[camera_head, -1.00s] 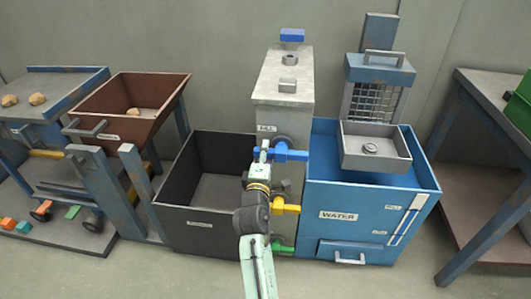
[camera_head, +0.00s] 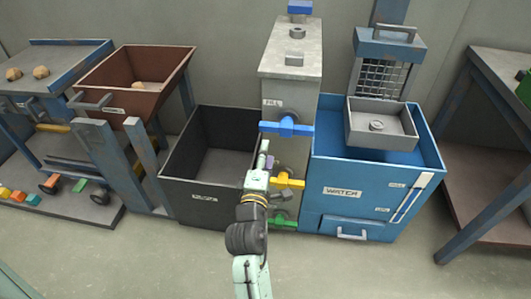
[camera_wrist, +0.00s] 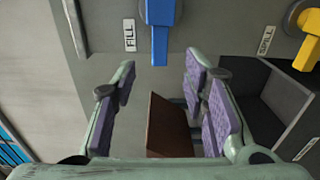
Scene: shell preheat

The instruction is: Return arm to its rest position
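My gripper (camera_head: 266,155) is in front of the grey column (camera_head: 290,62), just below the left end of the blue FILL handle (camera_head: 287,127). In the wrist view my gripper (camera_wrist: 160,92) is open, its purple-padded fingers apart with nothing held between them. The blue handle (camera_wrist: 160,35) shows beyond the fingertips there, apart from them. My arm reaches up from the bottom of the head view and hides part of the column's lower front.
A yellow handle (camera_head: 288,181) and a green handle (camera_head: 284,223) are lower on the column. A dark open bin (camera_head: 205,212) stands left, a blue WATER tank (camera_head: 375,215) right. A brown hopper (camera_head: 137,88) is farther left. The floor in front is clear.

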